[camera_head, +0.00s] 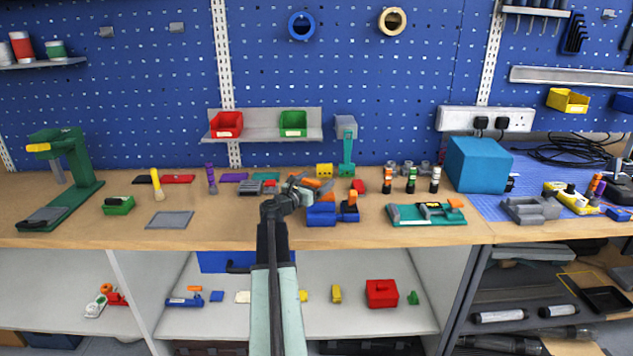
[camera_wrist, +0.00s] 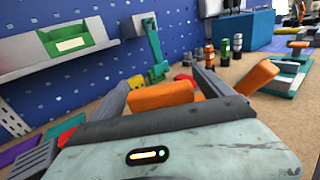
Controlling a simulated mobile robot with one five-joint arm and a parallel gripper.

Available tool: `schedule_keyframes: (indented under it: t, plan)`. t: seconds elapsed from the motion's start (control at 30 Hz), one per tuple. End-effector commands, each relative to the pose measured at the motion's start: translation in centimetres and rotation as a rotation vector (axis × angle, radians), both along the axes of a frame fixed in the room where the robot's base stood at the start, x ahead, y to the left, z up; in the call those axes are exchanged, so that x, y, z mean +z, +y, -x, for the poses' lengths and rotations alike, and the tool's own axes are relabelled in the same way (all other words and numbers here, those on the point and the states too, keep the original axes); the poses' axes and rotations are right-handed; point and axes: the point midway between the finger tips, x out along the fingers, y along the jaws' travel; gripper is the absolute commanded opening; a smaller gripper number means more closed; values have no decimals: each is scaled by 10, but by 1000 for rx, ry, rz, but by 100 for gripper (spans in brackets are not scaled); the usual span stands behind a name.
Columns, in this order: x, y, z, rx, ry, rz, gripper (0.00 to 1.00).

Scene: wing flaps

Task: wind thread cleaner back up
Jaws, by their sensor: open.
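No object here is clearly identifiable as the thread cleaner. My gripper (camera_head: 297,184) is open over the middle of the bench; its fingers also show in the wrist view (camera_wrist: 160,88). An orange part (camera_wrist: 162,94) shows between the fingers, and I cannot tell if it touches either. A second orange part (camera_wrist: 254,77) is just right of the right finger. Below them, my gripper body hides what they belong to. A blue block (camera_head: 321,214) and a small blue piece with an orange top (camera_head: 350,202) stand right of my gripper in the head view.
A teal upright with a grey head (camera_head: 347,150) stands behind my gripper. A teal base with an orange handle (camera_head: 427,214), several small bottles (camera_head: 411,180) and a blue box (camera_head: 477,164) are to the right. A green press (camera_head: 66,178) stands far left.

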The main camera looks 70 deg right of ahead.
Motion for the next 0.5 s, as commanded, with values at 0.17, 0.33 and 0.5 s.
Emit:
schedule_keyframes:
  t: [0.17,0.33,0.5]
  plan:
    - [0,-5,2,0,1,0,90]
    - [0,-5,2,0,1,0,68]
    - [0,-5,2,0,1,0,27]
